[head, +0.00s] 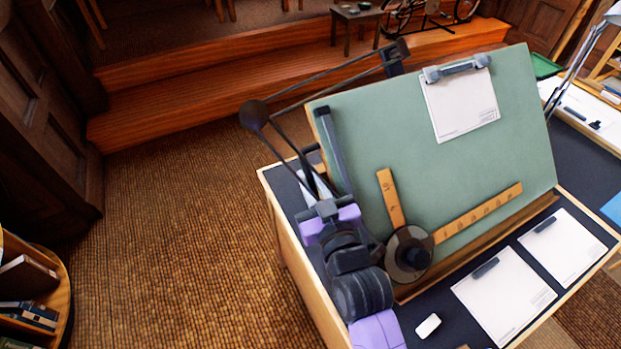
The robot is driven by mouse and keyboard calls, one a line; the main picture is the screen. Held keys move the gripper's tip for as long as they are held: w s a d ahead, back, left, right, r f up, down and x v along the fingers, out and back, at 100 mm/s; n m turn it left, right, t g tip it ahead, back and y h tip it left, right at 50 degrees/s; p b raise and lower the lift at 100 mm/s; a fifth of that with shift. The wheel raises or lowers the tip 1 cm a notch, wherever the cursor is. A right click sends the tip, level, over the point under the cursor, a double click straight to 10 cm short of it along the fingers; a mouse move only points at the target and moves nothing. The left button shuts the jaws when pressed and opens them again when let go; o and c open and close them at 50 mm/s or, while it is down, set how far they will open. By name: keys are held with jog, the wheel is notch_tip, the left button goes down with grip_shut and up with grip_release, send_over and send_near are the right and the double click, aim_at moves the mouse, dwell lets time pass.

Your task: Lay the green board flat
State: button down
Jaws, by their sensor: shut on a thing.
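The green board (385,128) stands tilted up on the desk, its lower edge toward the front right. My gripper (318,188) is at the lower left edge of the board, beside the dark bar. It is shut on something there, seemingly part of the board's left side. My own wrist hides the exact contact.
A clipped white sheet (462,105) is on the board. Two papers (503,300) and a white eraser (428,325) lie on the dark desktop (440,338) in front. Carpet (190,230) at left is clear.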

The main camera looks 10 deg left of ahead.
jog(key=shift+f, duration=0.1)
jog(key=shift+w+a+f, duration=0.15)
jog(key=shift+w+f, duration=0.15)
jog(key=shift+w, duration=0.05)
jog(key=shift+w+a+f+n+g+h+b, duration=0.25)
jog(key=shift+w+a+f+g+h, duration=0.7)
jog(key=shift+f, duration=1.95)
jog(key=shift+w+a+f+g+h+b, duration=0.3)
jog(key=shift+w+a+f+g, duration=0.7)
jog(key=shift+f, duration=1.85)
jog(key=shift+w+a+f+n+g+h+b, duration=0.15)
jog(key=shift+w+a+f+g+h+b, duration=0.25)
jog(key=shift+w+f+g, duration=1.8)
jog(key=shift+s+f+t, duration=0.65)
jog(key=shift+f+t, duration=0.05)
jog(key=shift+t, duration=0.15)
jog(key=c, duration=1.4)
grip_release()
jog(key=shift+a, duration=0.1)
